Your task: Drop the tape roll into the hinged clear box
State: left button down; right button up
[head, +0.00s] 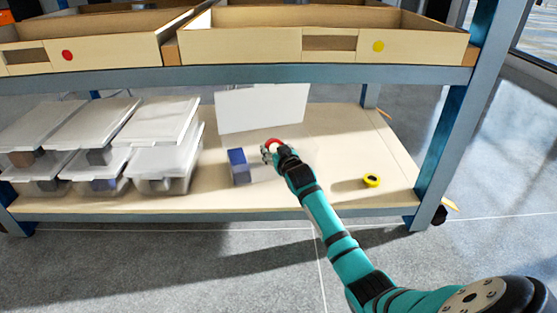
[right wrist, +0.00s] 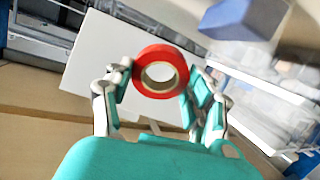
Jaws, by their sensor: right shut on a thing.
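The red tape roll (head: 273,143) is held between the fingertips of my right gripper (head: 270,153). In the right wrist view the tape roll (right wrist: 149,87), with its tan core, sits between both fingers of my right gripper (right wrist: 160,86). The hinged clear box shows mainly by its raised white lid (head: 262,108), which stands upright behind my gripper; the lid (right wrist: 95,65) also shows in the wrist view. Its clear walls are hard to make out. A blue block (head: 238,166) is just left of my gripper, apparently in the box. My left gripper is out of view.
Closed clear boxes with white lids (head: 160,121) are stacked at the left of the lower shelf (head: 340,140). A yellow tape roll (head: 371,180) lies at the right. The upper shelf edge (head: 280,76) with wooden trays (head: 230,45) is overhead.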

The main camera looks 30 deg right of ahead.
jog(key=x, duration=0.1)
jog(key=b+x, duration=0.1)
jog(key=x, duration=0.1)
jog(key=shift+w+d+r+b, duration=0.1)
jog(key=shift+w+r+b, duration=0.15)
jog(key=shift+r+b, duration=0.05)
jog(key=shift+r+b+x, duration=0.2)
jog(key=shift+b+x, duration=0.4)
jog(key=shift+x, duration=0.25)
jog(key=shift+r+b+x, duration=0.2)
jog(key=shift+b+x, duration=0.4)
jog(key=shift+x, duration=0.3)
jog(key=shift+r+b+x, duration=0.2)
jog(key=shift+b+x, duration=0.4)
jog(key=shift+x, duration=0.25)
jog(key=shift+w+d, duration=0.1)
jog(key=o, duration=1.1)
